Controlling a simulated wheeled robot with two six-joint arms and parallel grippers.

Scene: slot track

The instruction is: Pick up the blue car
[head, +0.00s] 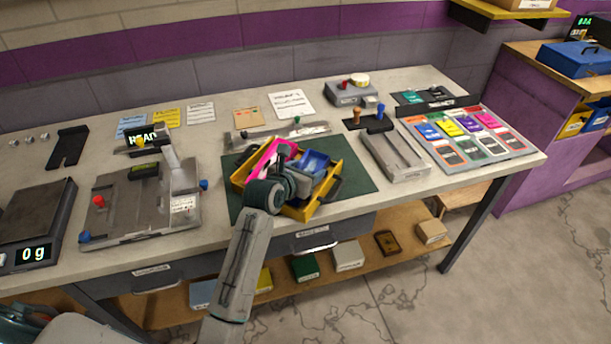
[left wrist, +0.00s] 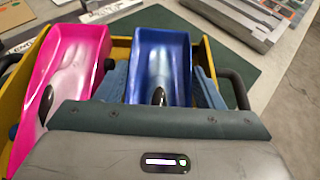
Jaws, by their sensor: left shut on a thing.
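The blue car (left wrist: 160,62) is a blue tray-like body with a dark knob. It stands in a yellow tray (head: 332,188) beside a pink car (left wrist: 74,70). In the head view the blue car (head: 315,160) shows partly behind my gripper. My left gripper (left wrist: 161,85) reaches down into the tray, with one finger on each side of the blue car, shut on it. In the head view my left gripper (head: 300,172) hides part of the tray's inside. The car appears to be still inside the tray. My right gripper is not in view.
The tray lies on a dark green mat (head: 360,182) on the workbench. A grey fixture (head: 130,205) and a scale (head: 35,225) stand to the left. A metal slot track (head: 395,157) and colored cards (head: 470,135) are to the right.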

